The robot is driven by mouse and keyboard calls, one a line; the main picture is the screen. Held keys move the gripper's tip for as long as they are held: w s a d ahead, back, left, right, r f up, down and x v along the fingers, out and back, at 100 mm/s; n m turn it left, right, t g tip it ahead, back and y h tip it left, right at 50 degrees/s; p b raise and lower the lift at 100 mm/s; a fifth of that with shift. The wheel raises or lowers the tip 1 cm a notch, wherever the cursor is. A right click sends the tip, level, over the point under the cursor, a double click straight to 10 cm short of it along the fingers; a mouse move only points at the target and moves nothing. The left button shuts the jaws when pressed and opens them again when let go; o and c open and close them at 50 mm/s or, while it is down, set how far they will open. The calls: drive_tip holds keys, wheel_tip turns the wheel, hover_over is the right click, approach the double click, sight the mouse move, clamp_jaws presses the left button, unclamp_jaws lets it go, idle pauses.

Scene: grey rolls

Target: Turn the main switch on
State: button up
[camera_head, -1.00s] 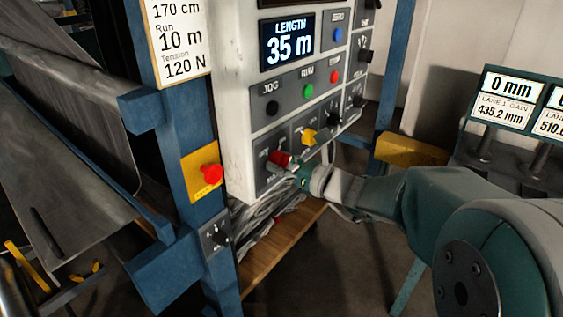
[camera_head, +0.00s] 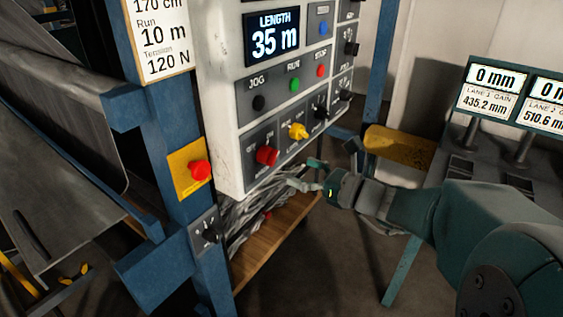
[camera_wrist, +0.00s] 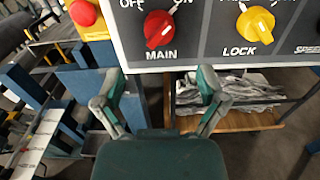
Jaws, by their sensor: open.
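The main switch is a red rotary knob (camera_head: 267,156) at the lower left of the control panel. In the wrist view the knob (camera_wrist: 159,29) sits above the word MAIN, between OFF at left and ON at right. Its ridge seems to slant up to the right, toward ON. My gripper (camera_head: 305,175) is open and empty, below and to the right of the knob and apart from it. In the wrist view my gripper (camera_wrist: 156,84) has its fingers spread below the panel's lower edge.
A yellow LOCK knob (camera_head: 298,131) is right of the main switch. A red button on a yellow plate (camera_head: 199,170) is on the blue post at left. Below the panel, a wooden shelf (camera_head: 275,240) holds grey bundled material. A yellow box (camera_head: 398,149) stands behind my arm.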

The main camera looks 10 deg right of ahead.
drive_tip(key=v, duration=0.3)
drive_tip(key=shift+s+d, duration=0.2)
drive_tip(key=s+a+f+n+g+h, duration=0.3)
drive_tip(key=s+a+f+n+g, duration=0.2)
drive_tip(key=s+a+n+g, duration=0.5)
drive_tip(key=s+d+n+t+h, duration=0.1)
drive_tip(key=s+d+n+h, duration=0.2)
drive_tip(key=n, duration=0.5)
drive_tip(key=s+d+f+n+t+h, duration=0.1)
drive_tip(key=s+d+n+h, duration=0.3)
drive_tip(key=n, duration=0.5)
drive_tip(key=d+h, duration=0.2)
drive_tip(key=shift+s+t+h, duration=0.35)
drive_tip(key=shift+t+h, duration=0.05)
